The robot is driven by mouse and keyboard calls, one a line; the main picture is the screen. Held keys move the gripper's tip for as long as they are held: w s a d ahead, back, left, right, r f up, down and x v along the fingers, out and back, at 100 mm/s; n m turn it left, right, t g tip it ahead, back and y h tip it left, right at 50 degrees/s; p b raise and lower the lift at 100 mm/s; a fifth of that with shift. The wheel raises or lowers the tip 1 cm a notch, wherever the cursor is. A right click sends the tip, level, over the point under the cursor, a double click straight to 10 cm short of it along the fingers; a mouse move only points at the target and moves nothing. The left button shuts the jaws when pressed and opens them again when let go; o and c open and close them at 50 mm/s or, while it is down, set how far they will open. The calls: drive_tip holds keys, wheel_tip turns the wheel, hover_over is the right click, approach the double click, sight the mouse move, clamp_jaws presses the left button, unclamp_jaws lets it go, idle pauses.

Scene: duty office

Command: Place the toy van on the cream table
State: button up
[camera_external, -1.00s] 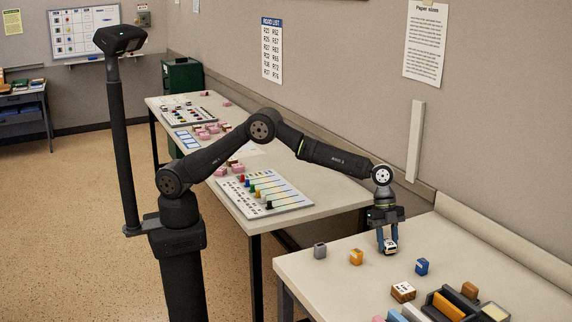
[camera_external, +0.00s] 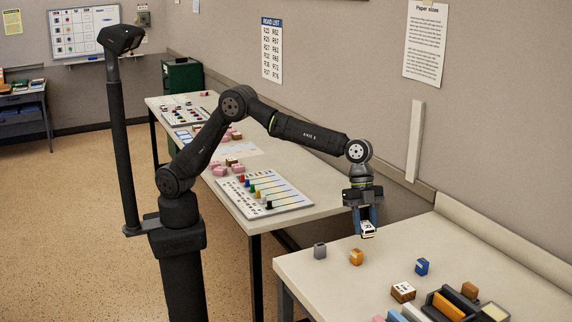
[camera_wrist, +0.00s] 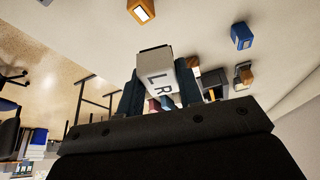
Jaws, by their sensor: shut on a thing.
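My gripper (camera_external: 367,222) is shut on a small white blocky thing (camera_external: 368,230) with dark markings. It also shows in the wrist view (camera_wrist: 156,68), with dark letters on its side and a dark end; I cannot tell for sure that it is the toy van. It hangs above the left back part of the near pale cream table (camera_external: 320,282), apart from its top. A second pale table (camera_external: 325,178), long and also cream-like, stands behind and to the left. I cannot tell which one the task names.
On the near table are a grey block (camera_external: 320,250), an orange block (camera_external: 356,257), a blue block (camera_external: 422,266), a brown block with a white top (camera_external: 403,292) and a dark tray (camera_external: 431,306). A white board with coloured pegs (camera_external: 290,203) and pink blocks occupy the long table.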

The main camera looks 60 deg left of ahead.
drive_tip(key=w+a+f+n+t, duration=0.3)
drive_tip(key=w+a+n, duration=0.5)
drive_tip(key=w+a, duration=1.05)
drive_tip(key=w+a+f+n+t+y, duration=0.1)
drive_tip(key=w+a+n, duration=0.3)
drive_tip(key=a, duration=0.6)
drive_tip(key=w+a+f+n+t+y, duration=0.15)
drive_tip(key=w+a, duration=0.35)
drive_tip(key=a, duration=0.5)
drive_tip(key=n+g+y, duration=0.2)
drive_tip(key=n+y, duration=0.3)
drive_tip(key=n, duration=1.1)
hover_over(285, 166)
drive_tip(key=s+d, duration=0.1)
drive_tip(key=shift+t, duration=0.25)
wheel_tip(285, 166, down, 11)
drive_tip(key=shift+f, duration=2.1)
drive_tip(key=shift+f, duration=0.1)
drive_tip(key=o, duration=1)
drive_tip(key=shift+c, duration=0.2)
